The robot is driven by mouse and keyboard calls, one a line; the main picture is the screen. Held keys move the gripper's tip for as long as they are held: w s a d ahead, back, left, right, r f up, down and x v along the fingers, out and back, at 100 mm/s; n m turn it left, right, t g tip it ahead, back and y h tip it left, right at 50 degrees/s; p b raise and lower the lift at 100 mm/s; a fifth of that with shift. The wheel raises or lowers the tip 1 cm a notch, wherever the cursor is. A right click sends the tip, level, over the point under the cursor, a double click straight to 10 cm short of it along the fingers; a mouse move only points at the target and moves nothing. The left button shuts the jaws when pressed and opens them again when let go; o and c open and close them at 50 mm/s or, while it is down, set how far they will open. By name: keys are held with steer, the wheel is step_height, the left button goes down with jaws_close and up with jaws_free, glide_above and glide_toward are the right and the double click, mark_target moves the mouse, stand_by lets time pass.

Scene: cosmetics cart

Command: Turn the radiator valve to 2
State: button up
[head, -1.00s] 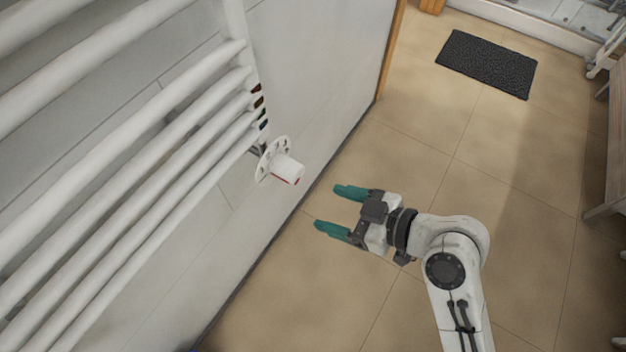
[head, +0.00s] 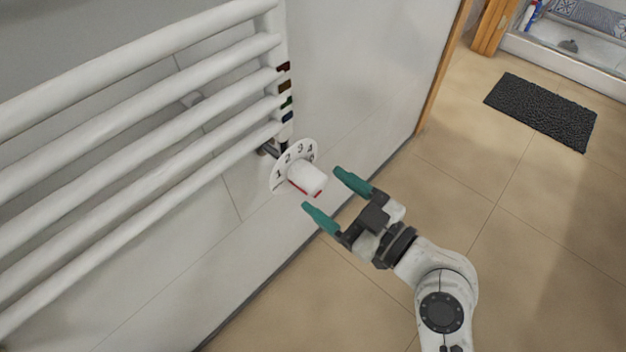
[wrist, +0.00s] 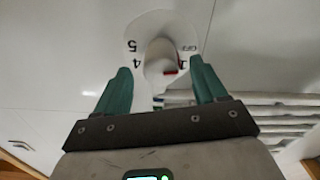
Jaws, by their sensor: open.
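The radiator valve is a white knob (head: 308,178) with a red mark on its end. Behind it is a white dial plate (head: 278,180) with black numbers; 1, 2, 3 and 4 are readable in the head view. My gripper (head: 336,195) is open, with its two teal fingers pointing at the knob's end, one on each side and seemingly just short of it. In the wrist view the knob (wrist: 161,58) sits between the fingers (wrist: 160,82), with its red mark near the 1. The dial plate (wrist: 143,27) shows 5 and 4 there. Part of the dial is hidden by the knob.
The white radiator's tubes (head: 150,125) run left of the valve, close to the wall. Small coloured tags (head: 285,102) are on its right post. The tiled floor is open to the right, with a dark mat (head: 541,110) further back.

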mark_target(323, 190)
steer(key=shift+x, duration=2.3)
steer(key=c, duration=1)
